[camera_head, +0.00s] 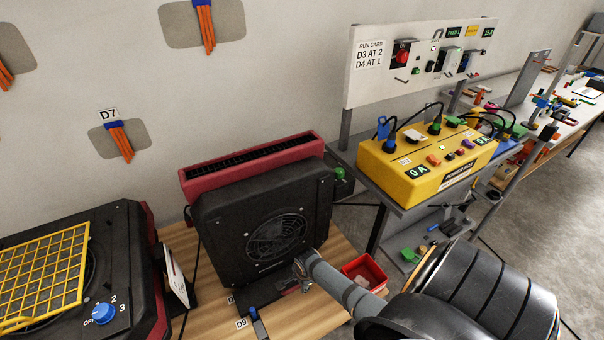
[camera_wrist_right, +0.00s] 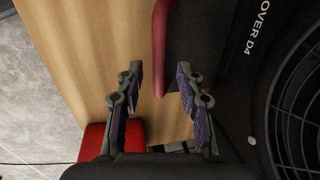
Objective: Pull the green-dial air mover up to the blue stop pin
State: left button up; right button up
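The green-dial air mover (camera_head: 262,215) is a black and red box standing upright on the wooden top, with a round fan grille facing front and a green dial (camera_head: 342,173) on its right side. A small blue pin (camera_head: 253,313) stands in front of it by the D9 label. My right gripper (camera_head: 302,270) is low at the mover's front right. In the right wrist view the gripper (camera_wrist_right: 160,92) is open, and the end of a red bar (camera_wrist_right: 161,50) lies between its fingers, with no clear contact. The air mover (camera_wrist_right: 238,70) reads "OVER D4" there. My left gripper is out of view.
A blue-dial unit with a yellow grille (camera_head: 42,275) stands at the left. A red bin (camera_head: 366,270) is right of the mover, close to my right arm. A yellow power box (camera_head: 425,160) with cables sits on a stand behind. Bare wood (camera_head: 200,325) shows at the front.

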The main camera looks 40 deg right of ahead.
notch_tip(320, 180, up, 11)
jog(key=s, duration=0.2)
jog(key=shift+s+a, duration=0.15)
jog(key=shift+a, duration=0.1)
dwell(0.3)
